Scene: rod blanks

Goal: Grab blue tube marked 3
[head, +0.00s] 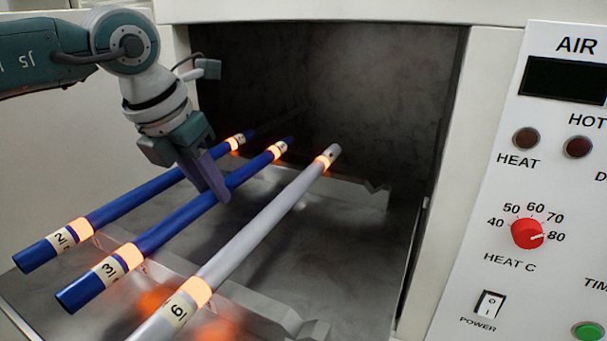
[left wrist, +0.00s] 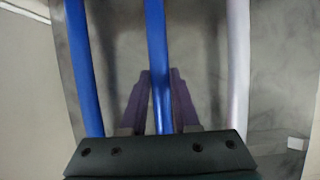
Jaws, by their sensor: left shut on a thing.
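The blue tube marked 3 (head: 170,228) is the middle of three tubes lying side by side in the oven chamber. My left gripper (head: 213,188) comes down on it from above, around its middle, with its purple fingers shut on it. In the left wrist view the blue tube marked 3 (left wrist: 156,45) runs between the two fingers of my left gripper (left wrist: 160,95). The far finger is partly hidden in the head view. My right gripper is not in view.
A blue tube marked 2 (head: 140,202) lies to the left and a grey tube (head: 262,227) marked 6 or 9 to the right. Orange bands glow near the tube ends. A notched metal rest (head: 262,318) is in front, another (head: 350,190) behind. The control panel (head: 560,180) stands right.

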